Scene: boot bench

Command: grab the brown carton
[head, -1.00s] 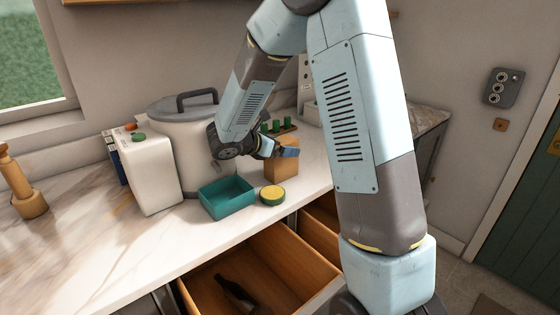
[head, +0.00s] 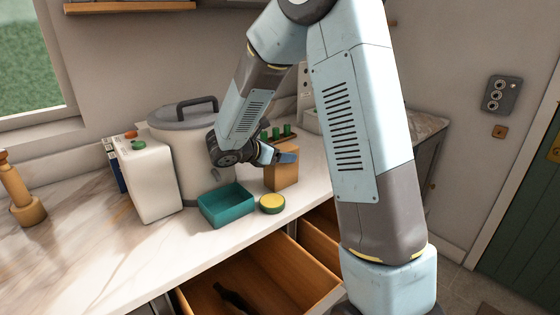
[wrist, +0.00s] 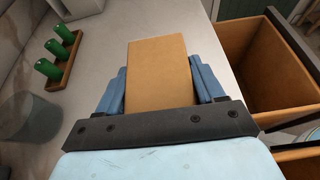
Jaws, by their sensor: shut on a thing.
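The brown carton (head: 283,178) stands upright on the marble counter, near its front edge and right of the teal tray. In the wrist view the carton (wrist: 158,72) fills the space between the two blue fingers. My gripper (head: 285,157) is shut on its upper part, with one finger on each side; the wrist view shows my gripper (wrist: 160,88) too. The carton looks upright. I cannot tell whether its base touches the counter.
A teal tray (head: 228,214) and a yellow-topped round tin (head: 272,204) sit left of the carton. An open drawer (head: 290,268) juts out below.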

